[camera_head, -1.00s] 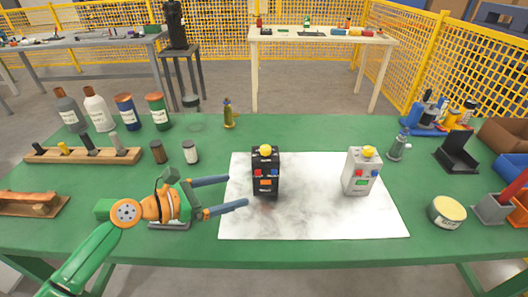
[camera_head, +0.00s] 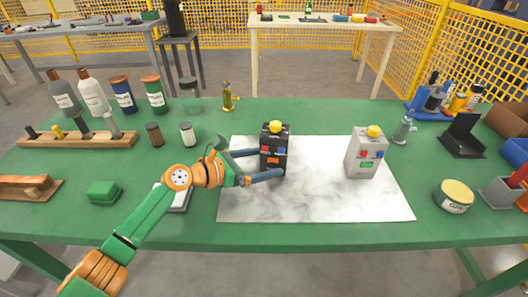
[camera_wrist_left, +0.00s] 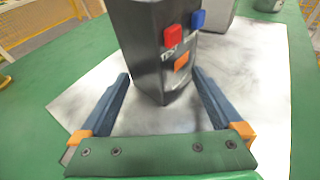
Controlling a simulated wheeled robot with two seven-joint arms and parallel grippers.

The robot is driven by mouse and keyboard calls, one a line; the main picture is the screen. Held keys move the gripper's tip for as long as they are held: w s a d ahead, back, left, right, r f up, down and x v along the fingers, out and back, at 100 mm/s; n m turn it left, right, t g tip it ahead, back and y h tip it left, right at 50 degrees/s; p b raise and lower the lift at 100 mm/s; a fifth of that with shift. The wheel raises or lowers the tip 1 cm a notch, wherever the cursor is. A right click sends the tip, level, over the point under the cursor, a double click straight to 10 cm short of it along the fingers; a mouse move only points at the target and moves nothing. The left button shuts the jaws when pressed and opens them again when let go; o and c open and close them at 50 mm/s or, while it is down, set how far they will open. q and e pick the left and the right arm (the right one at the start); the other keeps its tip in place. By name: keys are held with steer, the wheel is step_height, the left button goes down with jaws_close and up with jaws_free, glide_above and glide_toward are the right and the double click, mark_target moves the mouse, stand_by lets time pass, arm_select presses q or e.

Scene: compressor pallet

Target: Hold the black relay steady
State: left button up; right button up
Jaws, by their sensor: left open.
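The black relay (camera_head: 275,146) stands upright on a white marbled sheet. It has a yellow knob on top and red, blue and orange buttons on its face. My left gripper (camera_head: 266,164) is open, with its two blue fingers on either side of the relay's lower part. In the left wrist view the relay (camera_wrist_left: 150,50) stands between the open fingers (camera_wrist_left: 162,90), with a gap visible beside at least the left finger. Contact on the right finger is hard to tell. My right gripper is not in view.
A grey-white box (camera_head: 366,155) with a yellow knob stands to the right on the white sheet (camera_head: 320,200). A round tin (camera_head: 453,197) sits farther right. Bottles (camera_head: 123,96) and a wooden rack (camera_head: 75,139) are at the left. The sheet's front is clear.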

arm_select(q)
jaws_close()
stand_by(0.3)
stand_by(1.0)
jaws_free()
